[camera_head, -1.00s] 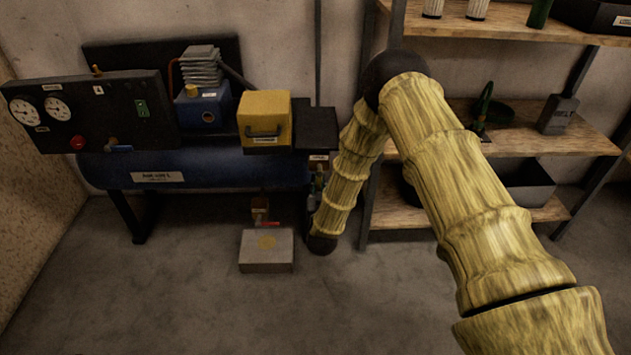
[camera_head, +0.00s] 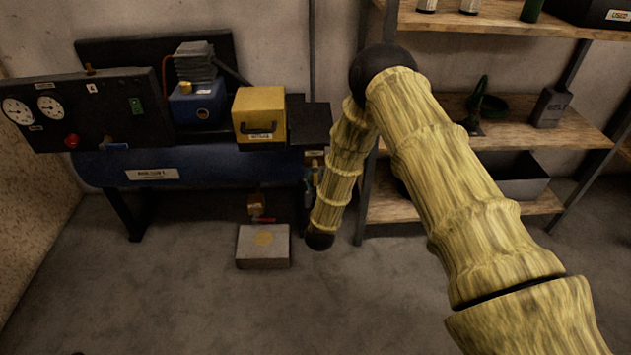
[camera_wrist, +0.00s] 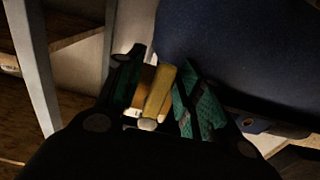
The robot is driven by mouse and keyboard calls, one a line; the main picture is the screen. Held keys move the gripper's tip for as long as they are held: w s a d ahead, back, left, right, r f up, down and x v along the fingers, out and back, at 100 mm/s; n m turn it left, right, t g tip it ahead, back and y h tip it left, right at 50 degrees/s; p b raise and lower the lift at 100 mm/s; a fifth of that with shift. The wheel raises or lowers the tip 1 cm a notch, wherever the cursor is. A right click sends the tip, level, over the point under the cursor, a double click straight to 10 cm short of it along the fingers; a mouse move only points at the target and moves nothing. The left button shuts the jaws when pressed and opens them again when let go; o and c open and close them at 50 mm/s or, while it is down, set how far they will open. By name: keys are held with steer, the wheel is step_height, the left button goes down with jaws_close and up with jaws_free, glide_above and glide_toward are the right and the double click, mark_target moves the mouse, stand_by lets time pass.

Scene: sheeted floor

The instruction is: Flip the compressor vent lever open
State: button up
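The compressor's blue tank (camera_head: 215,168) stands against the wall on the left in the head view. It also fills the upper right of the wrist view (camera_wrist: 235,45). A blue-handled lever (camera_head: 116,146) sits under the gauge panel, and a red-handled one (camera_head: 263,220) hangs below the tank. I cannot tell which lever is the vent. In the wrist view my gripper (camera_wrist: 161,64) has its two green-padded fingers apart. A brass-coloured cylindrical fitting (camera_wrist: 158,92) shows between them, beside the tank; contact is unclear.
A gauge panel (camera_head: 85,110) and a yellow box (camera_head: 260,113) sit above the tank. A grey block (camera_head: 263,247) lies on the floor below it. Wooden shelves (camera_head: 545,137) with bins stand close on the right. The floor in front is clear.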

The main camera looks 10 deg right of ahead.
steer(key=s+a, duration=0.2)
steer(key=s, duration=0.9)
steer(key=shift+s, duration=0.4)
steer(key=shift+a, duration=0.1)
steer(key=s+d+f+n+g+y, duration=0.1)
steer(key=s+f+g+y, duration=0.1)
steer(key=s+f+g, duration=0.5)
steer(key=s+d+f+g+y, duration=0.1)
steer(key=s+d+f+g, duration=0.15)
steer(key=s+f, duration=0.8)
steer(key=s+d+g, duration=0.3)
steer(key=s+g, duration=0.5)
steer(key=s, duration=1.7)
step_height(320, 180, up, 27)
steer(key=p, duration=2.6)
steer(key=shift+s+a+f, duration=0.15)
steer(key=shift+a+f, duration=0.05)
steer(key=shift+a, duration=0.05)
